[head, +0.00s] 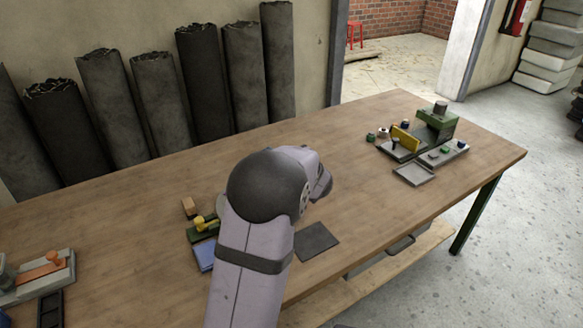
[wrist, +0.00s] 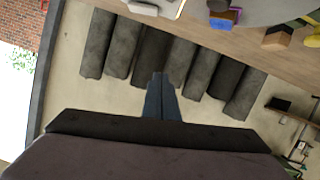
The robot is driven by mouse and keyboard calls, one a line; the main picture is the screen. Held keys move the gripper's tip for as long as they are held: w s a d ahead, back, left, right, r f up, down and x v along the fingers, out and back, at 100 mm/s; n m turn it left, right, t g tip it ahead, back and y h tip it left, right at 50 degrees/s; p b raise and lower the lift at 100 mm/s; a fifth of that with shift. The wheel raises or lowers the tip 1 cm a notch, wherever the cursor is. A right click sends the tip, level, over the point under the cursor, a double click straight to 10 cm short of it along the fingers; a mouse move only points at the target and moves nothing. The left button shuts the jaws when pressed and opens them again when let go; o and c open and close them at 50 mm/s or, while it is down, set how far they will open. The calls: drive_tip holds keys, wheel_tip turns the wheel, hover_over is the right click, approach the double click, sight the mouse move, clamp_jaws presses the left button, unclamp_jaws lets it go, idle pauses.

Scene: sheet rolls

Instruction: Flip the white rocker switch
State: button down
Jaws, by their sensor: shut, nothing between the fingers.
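I cannot make out a white rocker switch for certain in either view. In the wrist view a small whitish block (wrist: 143,8) shows at the top edge, too cut off to name. My gripper (wrist: 161,80) is shut and empty in the wrist view, its dark fingers together in front of the wall and dark rolls. In the head view my arm rises over the middle of the table and hides my fingers and part of the tabletop.
The wooden table (head: 390,140) has clear room at its centre right. A green machine (head: 437,122) with a yellow plate (head: 405,138) stands far right. A blue block (head: 204,257), wood block (head: 189,207) and dark mat (head: 316,241) lie near my arm. Dark rolls (head: 205,85) lean behind.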

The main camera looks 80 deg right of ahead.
drive_tip(key=s+f+b, duration=0.1)
drive_tip(key=s, duration=0.9)
drive_tip(key=shift+s+f+t, duration=0.15)
drive_tip(key=shift+f+t, duration=0.1)
drive_tip(key=shift+t, duration=0.15)
drive_tip(key=p+x, duration=0.1)
drive_tip(key=x, duration=0.8)
drive_tip(key=shift+d, duration=0.1)
drive_tip(key=f, duration=0.1)
drive_tip(key=d+f, duration=0.1)
drive_tip(key=shift+w+f+p, duration=0.2)
drive_tip(key=shift+f+p, duration=0.1)
drive_tip(key=shift+f, duration=0.1)
drive_tip(key=shift+s+f, duration=0.1)
drive_tip(key=shift+f, duration=0.55)
